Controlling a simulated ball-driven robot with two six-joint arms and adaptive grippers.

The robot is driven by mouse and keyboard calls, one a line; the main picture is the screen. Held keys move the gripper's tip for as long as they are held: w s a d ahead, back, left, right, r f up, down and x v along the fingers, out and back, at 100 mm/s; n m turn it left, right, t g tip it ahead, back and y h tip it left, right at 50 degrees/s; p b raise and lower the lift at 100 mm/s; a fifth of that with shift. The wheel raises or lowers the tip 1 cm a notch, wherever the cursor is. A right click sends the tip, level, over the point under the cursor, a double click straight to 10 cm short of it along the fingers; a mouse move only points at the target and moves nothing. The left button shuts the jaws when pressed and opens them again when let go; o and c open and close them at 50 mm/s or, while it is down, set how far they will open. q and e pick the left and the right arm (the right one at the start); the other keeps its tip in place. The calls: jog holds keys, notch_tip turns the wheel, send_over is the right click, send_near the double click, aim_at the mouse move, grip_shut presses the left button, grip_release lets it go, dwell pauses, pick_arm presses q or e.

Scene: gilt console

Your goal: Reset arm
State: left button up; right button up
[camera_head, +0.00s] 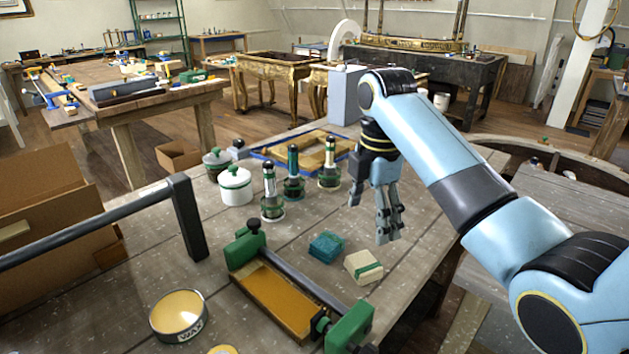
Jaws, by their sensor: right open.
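My right arm comes in from the right, light blue with dark joints. Its right gripper (376,212) points down over the workbench (215,262), right of the three bottle-like tools and behind the small blocks. The fingers are spread open, and I see nothing between them. The fingertips look apart from the blocks; their exact height above the bench is hard to tell. My left gripper does not show.
On the bench are a teal block (326,246), a cream block (362,266), a green-ended clamp (350,326), a wax tin (178,314), a white lidded jar (235,186) and a handled tool (270,195). A dark bar (90,224) crosses the left.

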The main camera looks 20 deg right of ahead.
jog(key=s+a+f+m+t, duration=0.15)
jog(key=s+f+m, duration=0.35)
jog(key=s+m, duration=0.5)
jog(key=s+a+r+m+t, duration=0.25)
jog(key=s+m, duration=0.45)
jog(key=s, duration=0.9)
jog(key=s+d+f+g+h+b, duration=0.2)
jog(key=f+b, duration=0.9)
jog(key=f, duration=2.6)
jog(key=s+d+f+b, duration=0.1)
jog(key=s+f+b, duration=0.2)
jog(key=s+f, duration=0.6)
jog(key=s+d+f+g+y+b, duration=0.1)
jog(key=s+f+b, duration=0.3)
jog(key=s+f, duration=0.5)
notch_tip(320, 180, down, 5)
jog(key=shift+s+r+m+b, duration=0.15)
jog(key=shift+s+m+b, duration=0.1)
jog(key=shift+m+b, duration=0.05)
